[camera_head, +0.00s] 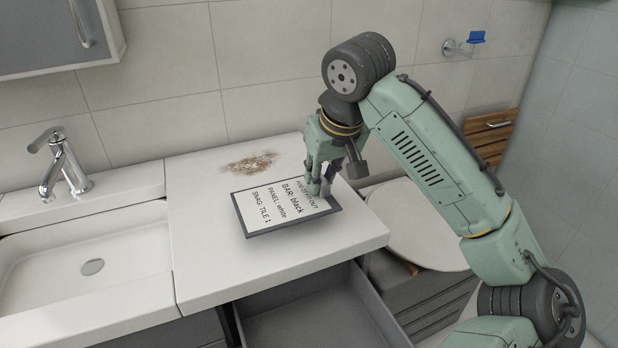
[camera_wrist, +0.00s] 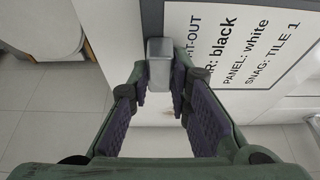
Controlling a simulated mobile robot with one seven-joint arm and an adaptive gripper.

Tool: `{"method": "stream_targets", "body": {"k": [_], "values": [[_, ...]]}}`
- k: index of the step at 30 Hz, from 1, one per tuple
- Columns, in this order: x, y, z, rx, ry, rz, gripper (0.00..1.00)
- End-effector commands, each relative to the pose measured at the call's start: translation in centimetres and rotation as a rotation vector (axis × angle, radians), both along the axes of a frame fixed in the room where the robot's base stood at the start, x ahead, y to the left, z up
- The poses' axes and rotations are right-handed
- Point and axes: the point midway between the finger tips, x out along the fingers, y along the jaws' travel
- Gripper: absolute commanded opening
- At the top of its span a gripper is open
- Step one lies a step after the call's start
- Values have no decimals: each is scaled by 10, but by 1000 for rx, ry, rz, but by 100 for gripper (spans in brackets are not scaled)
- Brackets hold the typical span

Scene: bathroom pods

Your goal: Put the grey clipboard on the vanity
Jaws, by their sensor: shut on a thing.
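The grey clipboard (camera_head: 276,209) bears a white printed sheet reading "BAR: black, PANEL: white, SNAG: TILE 1". It is roughly flat over the white vanity top (camera_head: 213,262), right of the sink; I cannot tell whether it touches the surface. My gripper (camera_head: 322,188) points down at the clipboard's right end and is shut on its clip. In the wrist view the grey clip (camera_wrist: 160,62) sits between my fingertips (camera_wrist: 158,88), and the sheet (camera_wrist: 245,45) lies beyond at upper right. The fingers hide part of the clip in the head view.
A brown stain (camera_head: 250,162) marks the vanity top behind the clipboard. The basin (camera_head: 90,255) and tap (camera_head: 62,165) are at left. An open grey drawer (camera_head: 315,325) juts out below the front edge. A toilet (camera_head: 415,230) stands right of the vanity.

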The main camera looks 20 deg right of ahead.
Motion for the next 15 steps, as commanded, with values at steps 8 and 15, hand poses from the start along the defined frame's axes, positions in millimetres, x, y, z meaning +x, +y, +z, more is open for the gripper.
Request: {"method": "stream_targets", "body": {"k": [8,15], "values": [[32,8,-4,-1,1,0,0],[31,7,-34,-1,1,-1,0]]}}
